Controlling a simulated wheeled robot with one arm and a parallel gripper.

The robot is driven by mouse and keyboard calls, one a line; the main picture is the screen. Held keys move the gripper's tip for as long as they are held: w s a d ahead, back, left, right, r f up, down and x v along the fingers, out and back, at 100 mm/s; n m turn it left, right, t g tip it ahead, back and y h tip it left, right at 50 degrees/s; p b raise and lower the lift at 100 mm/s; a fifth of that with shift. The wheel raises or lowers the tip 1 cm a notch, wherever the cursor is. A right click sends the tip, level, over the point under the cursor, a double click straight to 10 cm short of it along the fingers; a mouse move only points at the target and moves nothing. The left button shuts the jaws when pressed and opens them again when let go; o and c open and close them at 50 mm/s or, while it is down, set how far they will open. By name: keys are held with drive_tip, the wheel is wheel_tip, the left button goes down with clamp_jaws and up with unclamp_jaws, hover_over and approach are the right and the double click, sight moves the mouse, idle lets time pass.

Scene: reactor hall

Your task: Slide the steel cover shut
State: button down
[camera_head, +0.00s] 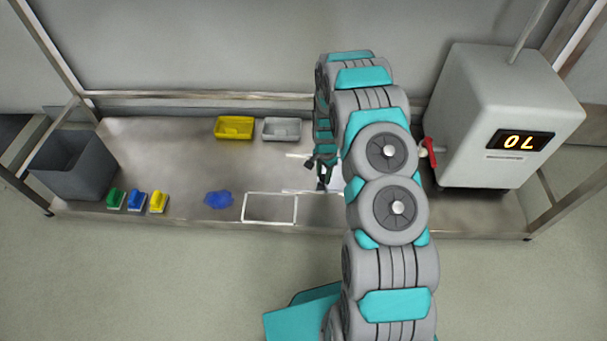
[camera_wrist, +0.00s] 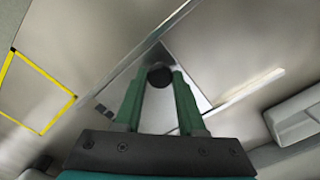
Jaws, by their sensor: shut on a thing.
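The steel cover (camera_head: 334,178) is a pale flat plate on the bench, partly hidden by my arm in the head view. In the wrist view the cover (camera_wrist: 158,112) lies under my fingers, between two light rails. My gripper (camera_head: 321,177) points down at the cover. In the wrist view my gripper (camera_wrist: 160,84) has its two green fingers closed around a dark round knob (camera_wrist: 160,76) on the cover. I cannot tell how much of the opening the cover spans.
An outlined rectangle (camera_head: 270,193) is marked left of the cover. A blue cloth (camera_head: 219,199), several coloured blocks (camera_head: 136,201) and a grey bin (camera_head: 72,167) are further left. A yellow tray (camera_head: 234,128) and grey tray (camera_head: 282,129) stand behind. A machine with a red lever (camera_head: 431,152) stands right.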

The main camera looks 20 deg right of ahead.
sight(336, 184)
drive_tip(key=d, duration=0.1)
drive_tip(key=s+d, duration=0.1)
drive_tip(key=d, duration=0.2)
drive_tip(key=shift+s+d, duration=0.1)
drive_tip(key=shift+s, duration=0.15)
drive_tip(key=c, duration=0.5)
unclamp_jaws()
drive_tip(key=shift+d, duration=0.2)
drive_tip(key=shift+r, duration=0.1)
wheel_tip(336, 184, up, 8)
drive_tip(key=shift+f, duration=0.2)
